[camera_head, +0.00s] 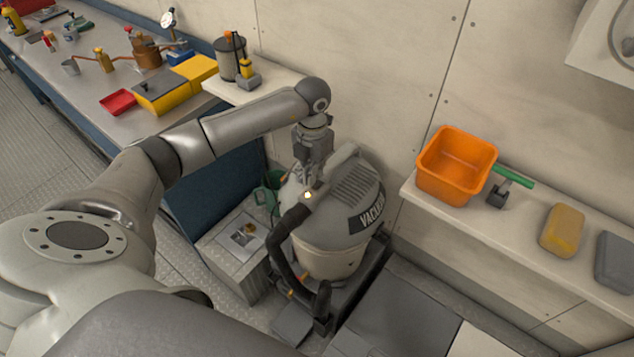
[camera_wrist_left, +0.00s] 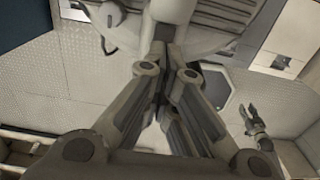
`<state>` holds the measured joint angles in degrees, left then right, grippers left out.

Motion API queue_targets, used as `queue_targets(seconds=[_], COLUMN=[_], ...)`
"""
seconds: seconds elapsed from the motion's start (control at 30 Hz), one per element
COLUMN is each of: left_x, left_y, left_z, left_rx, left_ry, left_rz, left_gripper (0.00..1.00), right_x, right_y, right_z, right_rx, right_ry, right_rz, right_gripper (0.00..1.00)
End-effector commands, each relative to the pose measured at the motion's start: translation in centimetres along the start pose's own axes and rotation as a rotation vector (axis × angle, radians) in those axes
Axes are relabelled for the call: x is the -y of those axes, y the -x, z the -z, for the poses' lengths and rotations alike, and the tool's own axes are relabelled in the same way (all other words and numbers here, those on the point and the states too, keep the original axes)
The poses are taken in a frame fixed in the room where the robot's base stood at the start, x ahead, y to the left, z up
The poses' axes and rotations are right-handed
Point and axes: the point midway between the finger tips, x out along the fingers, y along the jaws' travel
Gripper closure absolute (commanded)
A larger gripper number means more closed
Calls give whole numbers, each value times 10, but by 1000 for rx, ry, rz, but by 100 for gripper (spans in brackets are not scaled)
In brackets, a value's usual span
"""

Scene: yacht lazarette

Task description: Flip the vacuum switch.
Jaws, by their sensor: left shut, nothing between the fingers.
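The vacuum (camera_head: 335,215) is a rounded beige canister with a dark label band, standing by the wall in the head view. Its grey top also shows in the left wrist view (camera_wrist_left: 205,14). My left gripper (camera_head: 309,187) points down at the front of the vacuum's top. A small bright light shows at its tips. In the left wrist view the fingers of my left gripper (camera_wrist_left: 166,50) are together, with nothing between them. The switch itself is hidden or too small to make out; I cannot tell whether the tips touch it. My right gripper (camera_wrist_left: 248,113) shows small at the right there, fingers apart.
A black hose (camera_head: 279,245) curves down the vacuum's front. A grey box (camera_head: 228,262) stands to its left. An orange bin (camera_head: 455,168) and a yellow sponge (camera_head: 562,231) sit on the right shelf (camera_head: 480,222). A cluttered workbench (camera_head: 97,77) is at the back left.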

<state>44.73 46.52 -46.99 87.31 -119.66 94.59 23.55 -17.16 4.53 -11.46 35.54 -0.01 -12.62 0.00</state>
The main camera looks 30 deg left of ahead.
Motion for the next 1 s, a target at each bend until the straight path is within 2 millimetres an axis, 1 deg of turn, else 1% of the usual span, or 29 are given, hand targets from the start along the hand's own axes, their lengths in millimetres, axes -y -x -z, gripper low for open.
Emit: queue_targets(seconds=[1.0], left_x=[0], left_y=[-15], left_z=[0], left_rx=[0], left_ry=[0], left_rz=[0], left_gripper=[100], right_x=[0], right_y=[-11], right_z=[-2], right_rx=[1], right_ry=[0], right_rz=[0], right_gripper=[60])
